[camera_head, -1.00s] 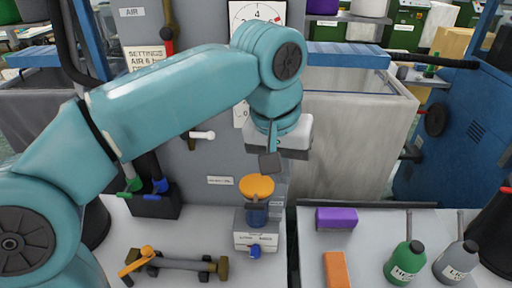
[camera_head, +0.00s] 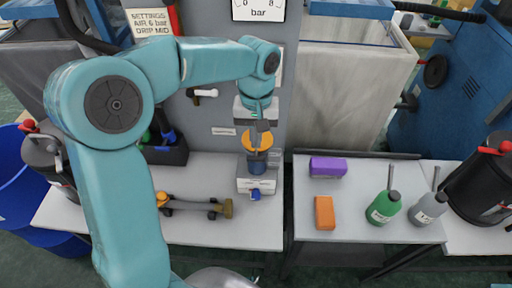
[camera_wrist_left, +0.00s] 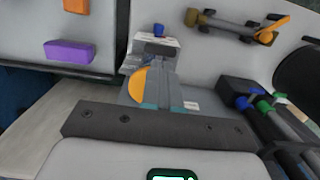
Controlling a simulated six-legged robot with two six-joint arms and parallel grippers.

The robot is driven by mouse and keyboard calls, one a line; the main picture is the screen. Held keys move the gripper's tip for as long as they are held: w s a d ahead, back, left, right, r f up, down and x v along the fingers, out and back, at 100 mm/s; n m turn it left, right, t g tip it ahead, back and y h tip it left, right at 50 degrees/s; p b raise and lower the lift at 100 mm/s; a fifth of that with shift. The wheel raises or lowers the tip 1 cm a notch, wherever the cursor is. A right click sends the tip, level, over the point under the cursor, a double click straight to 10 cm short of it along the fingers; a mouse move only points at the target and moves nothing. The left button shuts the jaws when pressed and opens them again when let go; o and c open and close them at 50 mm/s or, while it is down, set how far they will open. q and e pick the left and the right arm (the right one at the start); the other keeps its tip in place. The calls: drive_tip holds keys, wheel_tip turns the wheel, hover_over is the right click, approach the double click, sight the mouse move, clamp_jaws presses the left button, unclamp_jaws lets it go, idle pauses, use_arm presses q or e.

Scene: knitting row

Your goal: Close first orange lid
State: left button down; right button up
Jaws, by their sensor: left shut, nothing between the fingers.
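I cannot tell the lid's exact tilt. My left gripper (camera_head: 261,137) is shut and empty. It points down and covers part of the lid in the head view; contact is unclear. In the left wrist view, the orange lid (camera_wrist_left: 139,84) shows half hidden beside the gripper's fingers (camera_wrist_left: 165,91). The block's blue knob (camera_wrist_left: 158,30) shows beyond. My right gripper is not in view.
A tool with an orange end (camera_head: 190,206) lies left of the block, and a black holder (camera_head: 165,153) stands behind it. A purple block (camera_head: 328,167), an orange block (camera_head: 324,212) and green (camera_head: 383,207) and grey (camera_head: 428,208) oil cans stand right. A grey panel rises behind.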

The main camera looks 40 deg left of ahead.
sight(256, 156)
use_arm(q)
drive_tip(key=shift+s+f, duration=0.15)
drive_tip(key=shift+f, duration=1.85)
